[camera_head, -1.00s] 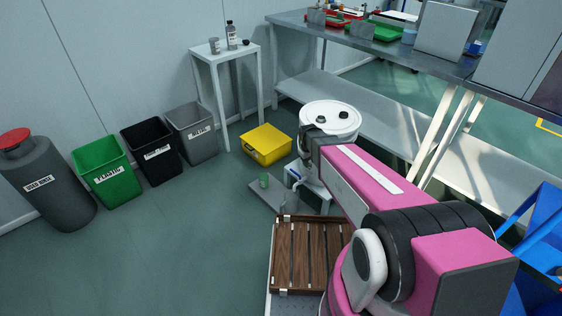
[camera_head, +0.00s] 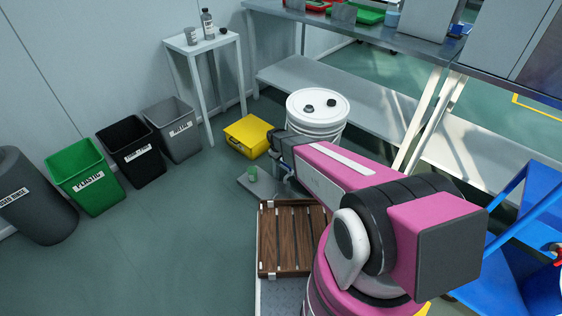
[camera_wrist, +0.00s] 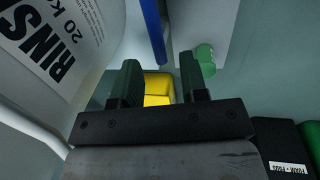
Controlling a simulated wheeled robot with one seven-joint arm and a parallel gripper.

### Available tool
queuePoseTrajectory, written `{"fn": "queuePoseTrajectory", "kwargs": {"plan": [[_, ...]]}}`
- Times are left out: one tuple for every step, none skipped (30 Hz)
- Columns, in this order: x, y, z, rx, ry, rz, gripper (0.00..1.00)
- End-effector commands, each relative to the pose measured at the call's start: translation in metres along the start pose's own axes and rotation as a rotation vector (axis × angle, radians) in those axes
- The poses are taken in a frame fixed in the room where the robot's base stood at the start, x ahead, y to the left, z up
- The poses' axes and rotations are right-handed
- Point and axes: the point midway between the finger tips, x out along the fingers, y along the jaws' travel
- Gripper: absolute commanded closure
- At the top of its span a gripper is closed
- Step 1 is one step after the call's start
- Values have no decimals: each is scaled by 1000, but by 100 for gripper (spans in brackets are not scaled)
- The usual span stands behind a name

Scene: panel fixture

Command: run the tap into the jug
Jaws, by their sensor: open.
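A white drum (camera_head: 318,106) with two dark caps on its lid stands beyond my arm; its lower part is hidden. In the wrist view the drum's labelled side (camera_wrist: 65,45) fills the upper left. A small green jug (camera_head: 252,173) stands on a grey plate (camera_head: 262,187) on the floor; it also shows in the wrist view (camera_wrist: 205,58), beyond my right finger. My gripper (camera_wrist: 160,84) is open with nothing between its fingers. A blue bar (camera_wrist: 153,30) lies beyond the fingers; I cannot tell whether it belongs to the tap. The tap is not clearly visible.
A yellow box (camera_head: 247,135) sits left of the drum. A wooden slatted crate (camera_head: 292,240) lies in front of the plate. Green (camera_head: 88,178), black (camera_head: 132,155) and grey (camera_head: 172,130) bins stand at left. A workbench (camera_head: 330,85) runs behind. The floor at left front is clear.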

Motion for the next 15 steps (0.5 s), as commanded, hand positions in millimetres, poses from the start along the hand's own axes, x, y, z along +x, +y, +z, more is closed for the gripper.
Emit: {"fn": "queuePoseTrajectory", "kwargs": {"plan": [[8,0,-1,0,0,0,60],[11,0,-1,0,0,0,60],[14,0,0,0,-1,0,60],[16,0,0,0,-1,0,60],[18,0,0,0,-1,0,60],[19,0,0,0,-1,0,60],[20,0,0,0,-1,0,60],[21,0,0,0,-1,0,60],[21,0,0,0,0,0,60],[21,0,0,0,0,0,60],[21,0,0,0,0,0,60],[21,0,0,0,0,0,60],[21,0,0,0,0,0,60],[21,0,0,0,0,0,60],[21,0,0,0,0,0,60]]}}
